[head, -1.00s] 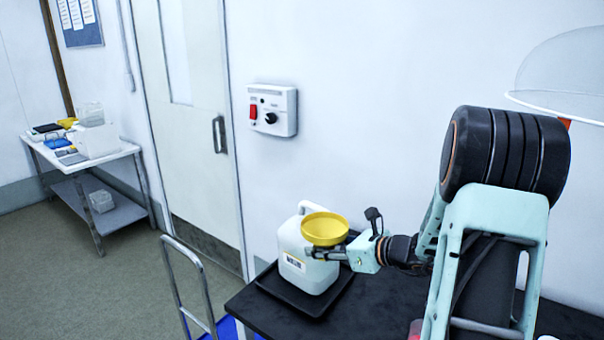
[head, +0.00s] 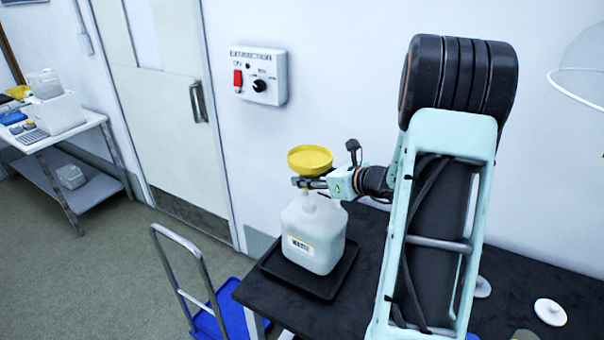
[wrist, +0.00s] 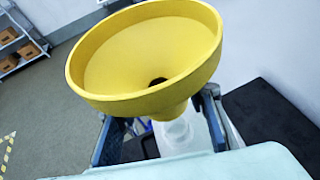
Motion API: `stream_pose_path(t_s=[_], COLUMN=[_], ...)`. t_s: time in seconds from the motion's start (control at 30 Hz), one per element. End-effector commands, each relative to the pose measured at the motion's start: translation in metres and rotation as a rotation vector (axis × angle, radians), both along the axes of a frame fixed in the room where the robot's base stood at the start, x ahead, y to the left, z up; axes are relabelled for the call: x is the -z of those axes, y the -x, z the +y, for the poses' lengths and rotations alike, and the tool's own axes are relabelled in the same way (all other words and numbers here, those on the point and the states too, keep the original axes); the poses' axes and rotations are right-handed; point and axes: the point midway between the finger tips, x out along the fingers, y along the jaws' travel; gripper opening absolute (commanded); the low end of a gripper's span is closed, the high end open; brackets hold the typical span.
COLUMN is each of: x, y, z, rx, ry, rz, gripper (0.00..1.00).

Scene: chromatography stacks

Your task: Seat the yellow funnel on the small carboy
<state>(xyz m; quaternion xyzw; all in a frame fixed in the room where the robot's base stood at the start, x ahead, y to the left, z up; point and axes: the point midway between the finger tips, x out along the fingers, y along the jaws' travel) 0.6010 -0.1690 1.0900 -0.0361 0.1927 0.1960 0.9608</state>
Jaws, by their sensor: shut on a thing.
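The yellow funnel (head: 310,158) is held upright by my gripper (head: 305,182), which is shut on it below the cone. The small carboy (head: 314,238) is a white jug with a label, standing upright on a black tray. The funnel is above the carboy's neck in the head view; whether its stem is in the mouth is hidden by the gripper. In the wrist view the funnel (wrist: 150,55) fills the upper middle, slightly tilted to the camera, with part of the white carboy (wrist: 178,137) beneath it.
The black tray (head: 290,285) lies on the dark bench (head: 385,236) near its left end. A blue trolley (head: 228,312) stands left of the bench. White lids (head: 550,311) lie at the bench's right. A wall switch box (head: 257,76) is behind.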

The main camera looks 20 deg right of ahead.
Motion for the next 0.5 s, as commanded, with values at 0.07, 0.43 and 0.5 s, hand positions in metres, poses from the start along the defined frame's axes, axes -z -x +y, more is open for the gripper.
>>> stream_pose_path(t_s=[0.07,0.43,0.5], x=[0.003,0.032,0.038], y=[0.000,0.000,0.000], z=[0.000,0.000,0.000], rx=[0.000,0.000,-0.001], ry=[0.000,-0.002,-0.001], rz=[0.000,0.001,0.001], gripper=[0.12,0.12,0.12])
